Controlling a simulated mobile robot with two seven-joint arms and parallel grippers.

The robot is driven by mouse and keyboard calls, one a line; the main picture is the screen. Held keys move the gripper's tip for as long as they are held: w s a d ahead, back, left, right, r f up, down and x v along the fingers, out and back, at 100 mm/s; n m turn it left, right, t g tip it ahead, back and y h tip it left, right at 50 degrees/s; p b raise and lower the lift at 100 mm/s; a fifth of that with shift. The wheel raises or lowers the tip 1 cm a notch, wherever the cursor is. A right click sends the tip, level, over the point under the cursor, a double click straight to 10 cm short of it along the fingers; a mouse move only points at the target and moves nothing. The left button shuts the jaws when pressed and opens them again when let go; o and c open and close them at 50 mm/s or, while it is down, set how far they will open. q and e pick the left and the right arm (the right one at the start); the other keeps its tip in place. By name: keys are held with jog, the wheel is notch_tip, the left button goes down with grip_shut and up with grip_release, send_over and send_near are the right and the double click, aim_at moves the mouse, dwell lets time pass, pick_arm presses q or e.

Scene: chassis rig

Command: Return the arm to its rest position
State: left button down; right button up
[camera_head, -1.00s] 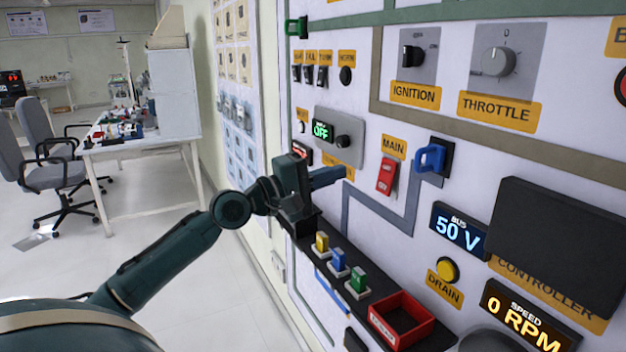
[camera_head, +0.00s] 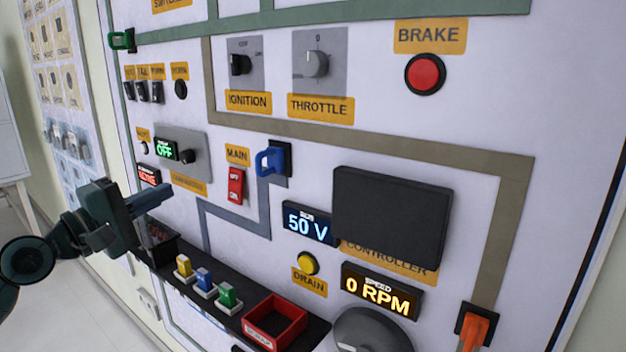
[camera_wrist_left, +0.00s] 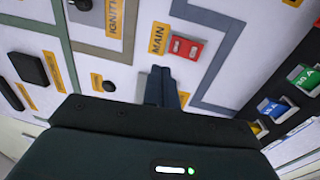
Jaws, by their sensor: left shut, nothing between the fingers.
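My left gripper (camera_head: 148,200) is at the left of the head view, in front of the panel's lower left part. Its fingers are shut with nothing between them, and they point right. In the left wrist view the shut fingers (camera_wrist_left: 160,90) point toward the panel near the red MAIN switch (camera_wrist_left: 186,48). The MAIN switch also shows in the head view (camera_head: 236,185), to the right of the fingers and apart from them. My right gripper is in neither view.
The panel carries a blue handle (camera_head: 270,161), a black controller box (camera_head: 390,215) and a red brake button (camera_head: 425,73). Below the gripper, a black shelf holds yellow, blue and green fuses (camera_head: 204,280) and a red tray (camera_head: 275,322). Floor shows at lower left.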

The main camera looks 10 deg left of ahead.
pick_arm(q)
jog(key=s+d+f+m+g+y+p, duration=0.1)
jog(key=s+d+f+m, duration=0.15)
jog(key=f, duration=0.65)
jog(key=s+d+f+m+g+y+p, duration=0.1)
jog(key=d+f+m+g+p, duration=0.15)
jog(key=f, duration=0.65)
jog(key=s+d+f+m+g+y, duration=0.1)
jog(key=s+d+f+m, duration=0.15)
jog(key=f, duration=0.65)
jog(key=s+d+f+m+g+p, duration=0.1)
jog(key=s+d+f+m, duration=0.3)
jog(key=d, duration=0.4)
jog(key=s+d+f+m+g+y+p, duration=0.1)
jog(key=s+d+f+m+p, duration=0.1)
jog(key=s+d+f+m, duration=0.3)
jog(key=s+d, duration=0.2)
jog(key=s, duration=0.2)
jog(key=shift+d+f+g, duration=0.35)
jog(key=shift+d, duration=0.05)
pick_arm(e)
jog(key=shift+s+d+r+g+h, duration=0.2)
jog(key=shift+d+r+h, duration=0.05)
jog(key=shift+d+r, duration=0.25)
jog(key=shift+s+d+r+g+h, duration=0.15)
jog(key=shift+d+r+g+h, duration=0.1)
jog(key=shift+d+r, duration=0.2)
pick_arm(q)
jog(key=shift+s, duration=0.1)
